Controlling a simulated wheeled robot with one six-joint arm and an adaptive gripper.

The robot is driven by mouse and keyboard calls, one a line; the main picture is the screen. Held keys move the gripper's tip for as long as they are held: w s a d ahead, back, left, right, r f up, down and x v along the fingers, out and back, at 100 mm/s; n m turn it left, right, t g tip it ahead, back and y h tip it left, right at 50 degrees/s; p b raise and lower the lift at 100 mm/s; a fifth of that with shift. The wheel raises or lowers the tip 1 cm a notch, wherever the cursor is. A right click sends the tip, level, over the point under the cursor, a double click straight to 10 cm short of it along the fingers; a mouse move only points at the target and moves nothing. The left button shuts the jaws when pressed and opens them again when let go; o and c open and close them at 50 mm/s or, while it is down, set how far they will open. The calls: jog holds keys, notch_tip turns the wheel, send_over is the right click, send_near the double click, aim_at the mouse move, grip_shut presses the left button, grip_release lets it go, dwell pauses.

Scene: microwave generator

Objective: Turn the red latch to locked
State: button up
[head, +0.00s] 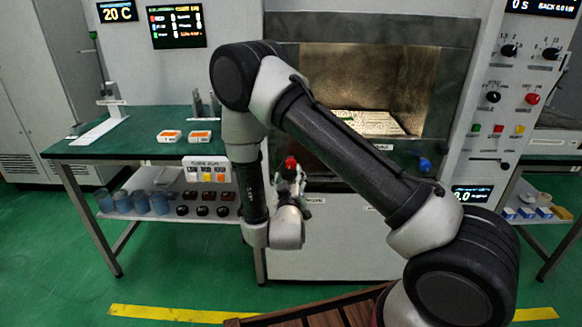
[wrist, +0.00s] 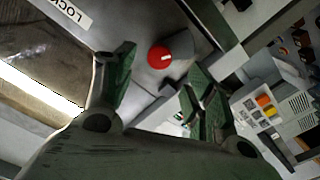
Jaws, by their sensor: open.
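The red latch knob (wrist: 160,56) shows in the wrist view as a round red knob with a small white mark, on a grey metal panel. A white label reading "LOCK", cut off by the frame edge, lies up and left of it. In the head view the red knob (head: 291,162) is at the lower left of the microwave chamber front. My gripper (wrist: 158,76) is open, with its green fingers on either side below the knob, apparently not touching it. In the head view my gripper (head: 291,182) is at the knob, partly hidden by my wrist.
A blue knob (head: 425,165) is at the right of the chamber front. The lit chamber (head: 375,85) stands open and holds a pale perforated plate (head: 370,122). A green-topped bench (head: 135,145) with a lower shelf of cups stands on the left. A control panel (head: 510,90) is at the right.

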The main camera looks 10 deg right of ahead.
aim_at(291, 166)
jog(key=x, duration=0.7)
jog(key=shift+w+d, duration=0.1)
jog(key=shift+w, duration=0.2)
jog(key=c, duration=1)
